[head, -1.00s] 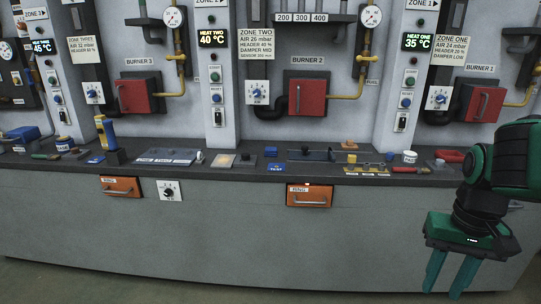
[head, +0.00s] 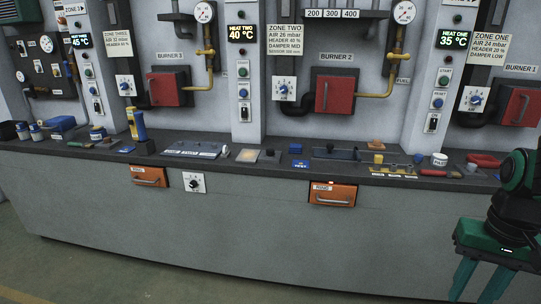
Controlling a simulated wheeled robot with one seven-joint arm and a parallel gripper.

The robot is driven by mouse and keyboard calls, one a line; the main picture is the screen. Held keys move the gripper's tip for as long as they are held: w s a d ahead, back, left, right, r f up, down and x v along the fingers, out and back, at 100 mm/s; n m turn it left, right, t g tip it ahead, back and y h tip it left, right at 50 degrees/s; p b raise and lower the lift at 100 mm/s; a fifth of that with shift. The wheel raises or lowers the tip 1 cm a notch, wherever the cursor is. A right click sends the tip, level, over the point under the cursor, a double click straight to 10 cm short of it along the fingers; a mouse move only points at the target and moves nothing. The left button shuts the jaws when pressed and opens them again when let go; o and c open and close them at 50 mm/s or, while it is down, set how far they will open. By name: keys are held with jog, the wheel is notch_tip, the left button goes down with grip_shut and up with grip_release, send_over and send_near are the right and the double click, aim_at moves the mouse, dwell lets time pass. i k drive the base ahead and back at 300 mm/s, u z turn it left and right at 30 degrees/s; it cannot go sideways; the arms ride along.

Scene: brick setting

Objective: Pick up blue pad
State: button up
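Several small blue things lie on the dark counter, and I cannot tell for sure which is the blue pad. A small blue block (head: 296,149) sits near the middle, behind a flat blue piece with white lettering (head: 300,163) at the counter's front edge. Another small flat blue piece (head: 126,150) lies further left, by an upright yellow and blue tool (head: 136,124). My gripper (head: 480,284) hangs at the lower right, in front of the counter and well away from these. Its two green fingers are apart with nothing between them.
The counter (head: 230,168) also carries a grey plate (head: 195,149), a dark tray (head: 335,154), a white cup (head: 439,159) and a red item (head: 483,160). Orange drawers (head: 333,194) show on its front. Burner boxes and pipes line the wall behind. The floor in front is clear.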

aim_at(296, 149)
jog(key=z, duration=0.3)
jog(key=i, duration=2.1)
jog(key=u, duration=0.55)
